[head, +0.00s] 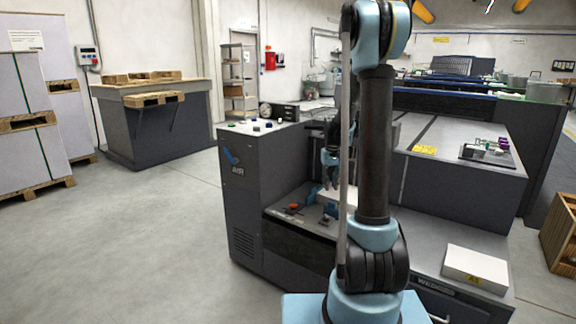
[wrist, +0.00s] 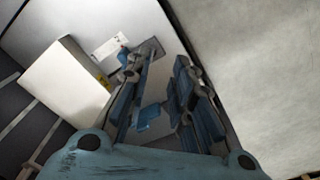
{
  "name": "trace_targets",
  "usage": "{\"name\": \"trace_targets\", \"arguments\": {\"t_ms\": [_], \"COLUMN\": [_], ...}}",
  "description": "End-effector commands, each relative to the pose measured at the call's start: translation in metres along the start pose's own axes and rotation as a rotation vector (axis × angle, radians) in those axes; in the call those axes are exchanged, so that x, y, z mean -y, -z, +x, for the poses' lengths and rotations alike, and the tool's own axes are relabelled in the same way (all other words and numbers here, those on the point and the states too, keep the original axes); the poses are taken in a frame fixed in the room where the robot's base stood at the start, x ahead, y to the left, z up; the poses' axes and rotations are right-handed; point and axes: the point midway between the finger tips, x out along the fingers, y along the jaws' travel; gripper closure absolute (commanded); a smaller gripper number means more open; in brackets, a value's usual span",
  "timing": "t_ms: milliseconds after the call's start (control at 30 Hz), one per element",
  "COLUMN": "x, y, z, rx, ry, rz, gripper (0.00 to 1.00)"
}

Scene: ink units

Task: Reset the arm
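My arm is blue and black and rises through the middle of the head view. My gripper (head: 331,170) hangs low over the dark machine (head: 240,200), partly hidden behind my own arm. In the wrist view its two blue and grey fingers (wrist: 164,72) stand apart with a gap between them. A small blue part (wrist: 148,114) shows in that gap, but nothing appears clamped. In the head view a white block (head: 338,196) lies below the gripper, partly hidden by my arm.
An orange knob (head: 294,206) and a blue part (head: 327,209) sit on the machine's ledge. A white paper stack (head: 475,268) lies on the front right shelf. A wooden crate (head: 562,232) stands at the far right.

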Motion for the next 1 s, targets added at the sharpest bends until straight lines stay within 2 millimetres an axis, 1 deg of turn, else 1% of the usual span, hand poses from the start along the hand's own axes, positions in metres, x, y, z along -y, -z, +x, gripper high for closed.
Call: {"name": "trace_targets", "arguments": {"t_ms": [33,200,500,767,1000], "x": [0.002,0.008,0.019,0.028,0.036], "y": [-0.013,-0.048,-0.114,-0.173,-0.226], "z": [-0.010,-0.035,-0.067,-0.082,-0.085], "rx": [-0.004,-0.020,-0.046,-0.069,-0.091], "ry": [-0.001,-0.003,-0.007,-0.009,-0.012], "rz": [0.003,0.014,0.035,0.053,0.069], "gripper": [0.78,0.78,0.78,0.78,0.78]}}
